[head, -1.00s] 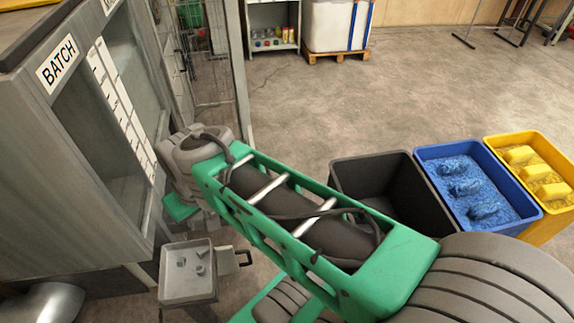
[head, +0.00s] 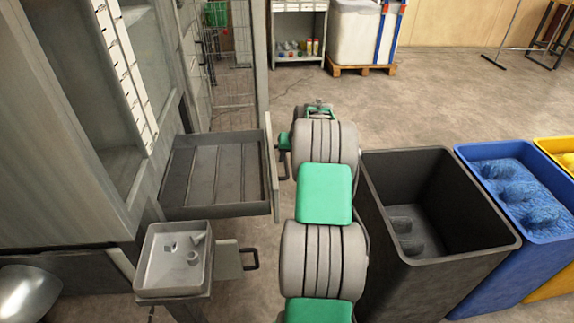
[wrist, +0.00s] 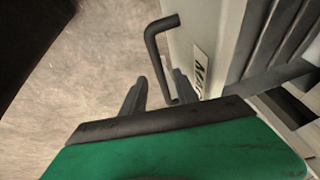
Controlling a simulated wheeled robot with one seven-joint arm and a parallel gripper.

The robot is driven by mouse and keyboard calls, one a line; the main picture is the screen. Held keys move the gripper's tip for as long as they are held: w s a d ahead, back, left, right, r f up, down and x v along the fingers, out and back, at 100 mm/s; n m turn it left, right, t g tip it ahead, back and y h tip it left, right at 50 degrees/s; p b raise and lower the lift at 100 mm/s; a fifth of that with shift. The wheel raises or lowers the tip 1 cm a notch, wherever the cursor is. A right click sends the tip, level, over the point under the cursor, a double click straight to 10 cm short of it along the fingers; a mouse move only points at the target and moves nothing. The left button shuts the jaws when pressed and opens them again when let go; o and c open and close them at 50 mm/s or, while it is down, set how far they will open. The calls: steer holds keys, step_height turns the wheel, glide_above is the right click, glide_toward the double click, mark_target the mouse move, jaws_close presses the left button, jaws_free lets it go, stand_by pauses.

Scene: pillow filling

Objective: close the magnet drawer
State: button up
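An open grey drawer (head: 215,178) with an empty slatted bottom juts right from the cabinet in the head view. Its front panel (head: 269,165) carries a dark handle (head: 284,162). In the wrist view, a drawer front (wrist: 208,35) has a partly visible label (wrist: 199,70) that I cannot fully read. The bent black handle (wrist: 155,55) runs down toward my gripper (wrist: 159,78). My two fingers are apart, and the handle's lower end shows between them or just beyond; contact is not clear. In the head view my arm hides most of the gripper.
Below the drawer, a tray (head: 150,277) of small metal parts sits beside another dark handle (head: 252,260). Black (head: 430,225), blue (head: 525,200) and yellow (head: 563,150) bins stand right of my arm. Open floor lies beyond.

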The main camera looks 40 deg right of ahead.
steer(key=x, duration=0.2)
steer(key=shift+w+f, duration=0.15)
steer(key=shift+f, duration=0.1)
jaws_close()
stand_by(1.2)
